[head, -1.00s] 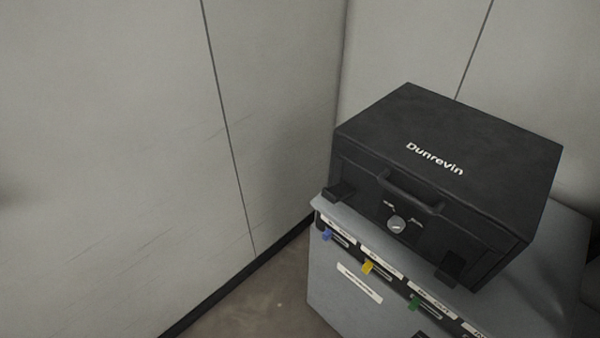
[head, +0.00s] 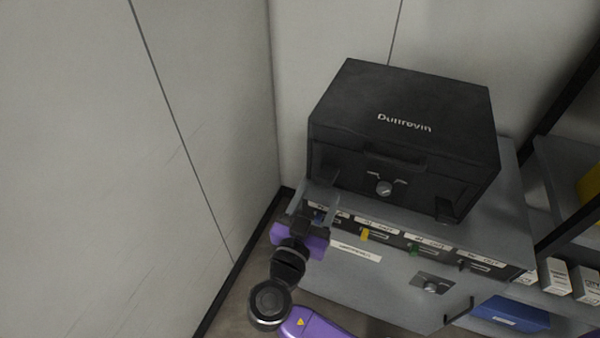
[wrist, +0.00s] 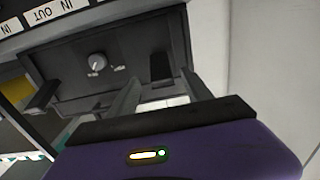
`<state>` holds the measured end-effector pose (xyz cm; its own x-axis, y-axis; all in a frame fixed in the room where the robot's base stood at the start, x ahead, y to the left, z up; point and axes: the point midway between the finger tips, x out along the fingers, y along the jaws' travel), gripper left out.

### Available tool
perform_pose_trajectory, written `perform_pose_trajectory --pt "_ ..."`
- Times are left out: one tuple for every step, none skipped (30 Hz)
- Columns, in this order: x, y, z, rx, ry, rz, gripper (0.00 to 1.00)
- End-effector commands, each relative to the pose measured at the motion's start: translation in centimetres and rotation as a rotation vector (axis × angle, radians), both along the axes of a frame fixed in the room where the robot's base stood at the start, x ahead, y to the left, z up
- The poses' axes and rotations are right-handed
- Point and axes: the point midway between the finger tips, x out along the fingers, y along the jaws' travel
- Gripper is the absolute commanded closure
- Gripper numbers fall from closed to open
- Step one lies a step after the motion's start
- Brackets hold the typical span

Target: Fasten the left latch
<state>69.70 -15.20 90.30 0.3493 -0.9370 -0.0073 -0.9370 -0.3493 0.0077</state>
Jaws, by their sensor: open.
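The black case (head: 400,108) marked "Dunrevin" sits closed on a grey cabinet. The left latch (wrist: 160,67) is a dark tab on the case front; in the tilted wrist view it shows right of the knob. In the head view my gripper covers much of that corner, so I cannot tell its exact angle. The right latch (head: 447,210) juts out from the case front; it also shows at the left of the wrist view (wrist: 42,95). My gripper (head: 317,190) is open and empty at the case's left front corner. In the wrist view its fingers (wrist: 160,80) flank the left latch.
A round knob (head: 384,188) and a handle (head: 395,160) are between the latches. The grey cabinet (head: 380,285) below has labels and coloured tabs. A pale wall (head: 200,100) stands close on the left. Shelves with a blue box (head: 512,314) are at the right.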

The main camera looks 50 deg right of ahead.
Motion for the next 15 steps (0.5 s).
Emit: perform_pose_trajectory --pt "0.1 -0.1 0.3 -0.005 -0.008 -0.008 0.42" --pt "0.1 -0.3 0.4 -0.006 -0.011 -0.011 0.42" --pt "0.2 -0.6 0.4 -0.006 -0.013 -0.013 0.42" --pt "0.3 -0.9 0.4 -0.007 -0.013 -0.014 0.42" --pt "0.4 -1.2 0.5 -0.006 -0.012 -0.014 0.42" --pt "0.6 -1.7 0.5 -0.006 -0.012 -0.013 0.42" --pt "0.7 -2.2 0.5 -0.005 -0.012 -0.014 0.42" --pt "0.8 -2.6 0.5 -0.005 -0.012 -0.014 0.42" --pt "1.1 -3.2 0.5 -0.004 -0.011 -0.014 0.42" --pt "1.3 -3.6 0.5 -0.004 -0.011 -0.013 0.42" --pt "1.4 -4.1 0.5 -0.005 -0.01 -0.013 0.42" --pt "1.6 -4.7 0.5 -0.005 -0.009 -0.014 0.42" --pt "1.7 -5.1 0.5 -0.005 -0.009 -0.012 0.42" --pt "1.9 -5.5 0.5 -0.005 -0.009 -0.012 0.42" --pt "2.1 -5.9 0.4 -0.005 -0.009 -0.011 0.42"
